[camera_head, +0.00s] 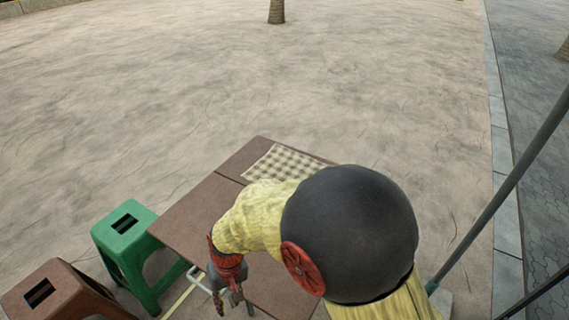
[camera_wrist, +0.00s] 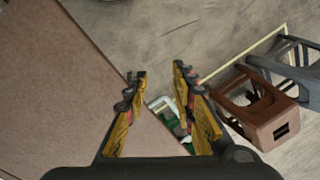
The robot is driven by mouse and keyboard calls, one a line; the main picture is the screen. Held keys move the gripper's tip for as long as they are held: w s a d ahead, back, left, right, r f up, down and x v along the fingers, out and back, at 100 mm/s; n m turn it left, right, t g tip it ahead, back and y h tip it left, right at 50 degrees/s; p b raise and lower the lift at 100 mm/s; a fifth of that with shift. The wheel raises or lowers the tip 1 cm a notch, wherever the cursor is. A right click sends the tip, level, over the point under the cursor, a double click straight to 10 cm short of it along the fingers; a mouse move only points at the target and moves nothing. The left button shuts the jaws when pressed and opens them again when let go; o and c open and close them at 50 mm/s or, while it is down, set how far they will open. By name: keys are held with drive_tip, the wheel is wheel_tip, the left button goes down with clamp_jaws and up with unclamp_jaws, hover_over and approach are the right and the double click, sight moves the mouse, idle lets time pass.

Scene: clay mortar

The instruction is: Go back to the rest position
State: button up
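My gripper (camera_head: 233,299) hangs over the near left edge of the brown table (camera_head: 190,222) in the head view. In the wrist view my gripper (camera_wrist: 158,80) shows two yellow and black fingers apart with nothing between them. Below the fingers are the edge of the brown table top (camera_wrist: 60,90) and the ground beside it. My arm and its dark round joint hide much of the table in the head view. No clay mortar can be made out in either view.
A checkered cloth (camera_head: 285,163) lies at the table's far end. A green stool (camera_head: 125,235) and a brown stool (camera_head: 62,293) stand left of the table. The brown stool also shows in the wrist view (camera_wrist: 272,118). A slanted pole (camera_head: 500,190) rises at right. Open ground lies beyond.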

drive_tip(key=s+d+r+m+t+p, duration=0.2)
drive_tip(key=s+d+r+m+t, duration=0.1)
drive_tip(key=d+r, duration=1.3)
drive_tip(key=s+d+r+m+t+h+p, duration=0.1)
drive_tip(key=s+d+r+m+t, duration=0.1)
drive_tip(key=d+r, duration=1.3)
drive_tip(key=d+m+t, duration=0.1)
drive_tip(key=d+t, duration=0.1)
drive_tip(key=d, duration=0.4)
drive_tip(key=shift+s+r+p, duration=0.35)
drive_tip(key=shift+s+r, duration=0.05)
drive_tip(key=shift+a, duration=0.15)
